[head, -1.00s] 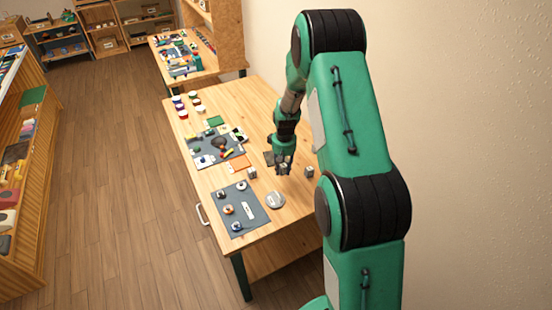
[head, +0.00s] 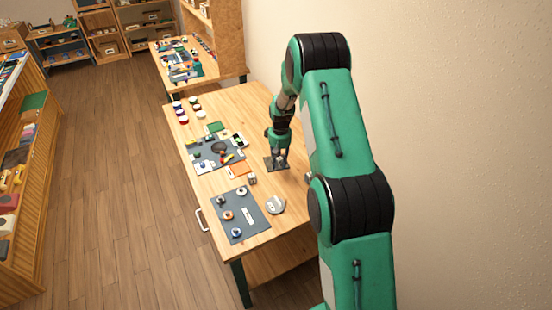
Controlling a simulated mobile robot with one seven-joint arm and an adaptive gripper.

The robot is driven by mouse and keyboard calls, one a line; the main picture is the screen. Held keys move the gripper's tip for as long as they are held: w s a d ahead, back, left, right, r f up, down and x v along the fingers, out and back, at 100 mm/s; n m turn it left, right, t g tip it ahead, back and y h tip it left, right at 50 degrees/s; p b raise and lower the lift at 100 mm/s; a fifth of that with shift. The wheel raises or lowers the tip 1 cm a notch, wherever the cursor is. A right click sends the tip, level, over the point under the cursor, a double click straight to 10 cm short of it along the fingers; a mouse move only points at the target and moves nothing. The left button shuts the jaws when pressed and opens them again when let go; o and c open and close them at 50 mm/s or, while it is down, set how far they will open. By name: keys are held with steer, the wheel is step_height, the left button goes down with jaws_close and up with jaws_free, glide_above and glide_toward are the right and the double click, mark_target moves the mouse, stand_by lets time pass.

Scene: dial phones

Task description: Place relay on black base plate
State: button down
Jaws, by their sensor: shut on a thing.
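My gripper (head: 280,164) points down over the dark base plate (head: 269,164), which lies on the right part of the wooden table. By its closed pose it is shut on a small pale block, likely the relay, between the fingertips. The block is too small and too covered by the fingers to make out well. I cannot tell whether it touches the plate.
A small grey cube (head: 252,179) stands left of and nearer than the plate. A round silver disc (head: 275,205) lies nearer still. Grey mats (head: 243,233) with parts lie to the left. An orange sheet (head: 239,171) lies beside the cube.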

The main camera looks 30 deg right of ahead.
steer(key=w, duration=0.2)
steer(key=w+d, duration=0.1)
steer(key=w, duration=0.2)
steer(key=w+d, duration=0.1)
steer(key=w, duration=0.1)
steer(key=shift+w+d+f, duration=0.15)
steer(key=shift+w+f, duration=0.05)
steer(key=shift+f, duration=0.1)
steer(key=shift+f+b, duration=0.4)
steer(key=shift+f, duration=1.4)
steer(key=shift+f, duration=0.1)
steer(key=c, duration=1.4)
jaws_free()
steer(key=shift+o, duration=0.2)
